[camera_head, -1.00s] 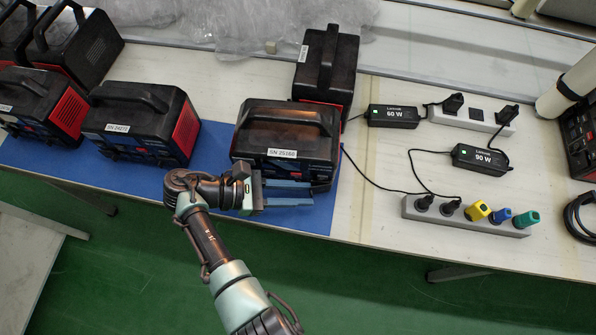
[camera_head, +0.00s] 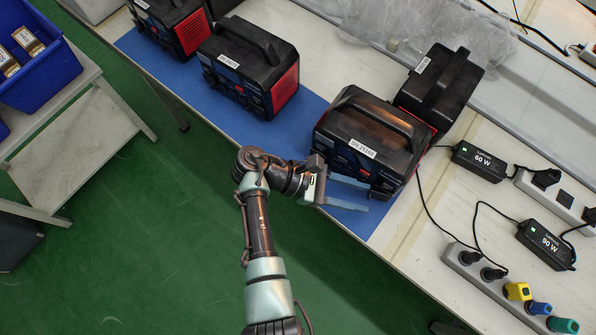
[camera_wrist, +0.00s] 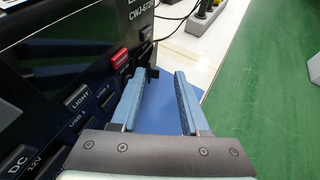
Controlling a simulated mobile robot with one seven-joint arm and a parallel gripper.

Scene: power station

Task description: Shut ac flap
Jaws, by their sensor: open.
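The black power station (camera_head: 362,135) with the white serial label stands on the blue mat (camera_head: 299,108), its front panel facing my gripper (camera_head: 348,192). In the wrist view the front panel (camera_wrist: 62,88) fills the left side, with buttons marked LIGHT, USB, DC and 12V and a red button. My gripper (camera_wrist: 159,88) is open and empty, its two blue-grey fingers in front of the panel. The left finger is close to the panel; I cannot tell whether it touches. A small dark part (camera_wrist: 152,73) juts out by the left fingertip; I cannot tell if it is the AC flap.
Another power station (camera_head: 440,90) stands close behind, and more (camera_head: 248,68) stand to the left. Chargers (camera_head: 480,162) and a power strip (camera_head: 500,285) with cables lie to the right. A blue crate (camera_head: 45,75) is on a side table. Green floor is open in front.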

